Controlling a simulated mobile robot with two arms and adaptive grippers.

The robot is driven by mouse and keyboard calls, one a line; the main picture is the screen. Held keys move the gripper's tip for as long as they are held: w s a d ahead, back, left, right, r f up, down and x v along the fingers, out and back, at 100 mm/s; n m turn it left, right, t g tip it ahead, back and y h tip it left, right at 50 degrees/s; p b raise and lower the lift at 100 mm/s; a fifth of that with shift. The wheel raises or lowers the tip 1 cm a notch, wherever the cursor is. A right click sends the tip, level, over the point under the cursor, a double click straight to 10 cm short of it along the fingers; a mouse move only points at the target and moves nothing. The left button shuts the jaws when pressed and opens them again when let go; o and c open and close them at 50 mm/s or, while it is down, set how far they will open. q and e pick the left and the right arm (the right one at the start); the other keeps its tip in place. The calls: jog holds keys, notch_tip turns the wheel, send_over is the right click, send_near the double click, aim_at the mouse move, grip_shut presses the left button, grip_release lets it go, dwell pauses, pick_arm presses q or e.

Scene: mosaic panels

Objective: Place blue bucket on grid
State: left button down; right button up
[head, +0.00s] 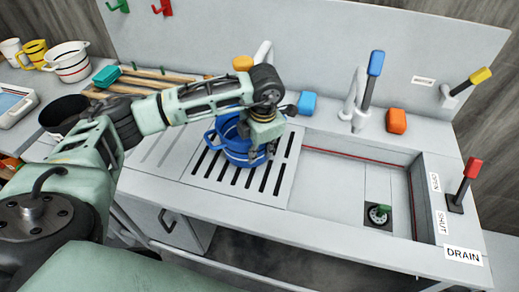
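The blue bucket (234,150) stands upright on the slotted drain grid (205,169), left of the sink basin. My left arm reaches in from the left, and my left gripper (268,143) is at the bucket's right side, pointing down. It overlaps the bucket's rim in this view. The gripper's fingers are mostly hidden, so I cannot tell whether they are closed on the bucket. My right gripper is not in view.
A blue-handled tap (374,75), an orange block (396,121) and a blue block (307,103) are behind. A red lever (468,180) stands at the right. Cups and a black pot (62,113) are at the left.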

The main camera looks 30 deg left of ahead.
pick_arm(q)
jog(key=shift+f, duration=0.15)
jog(key=c, duration=2)
grip_release()
jog(key=shift+r, duration=0.7)
jog(key=r, duration=0.3)
jog(key=r+b, duration=0.1)
jog(key=r, duration=0.3)
jog(key=d+r+b, duration=0.1)
jog(key=r, duration=0.3)
jog(key=shift+s, duration=0.3)
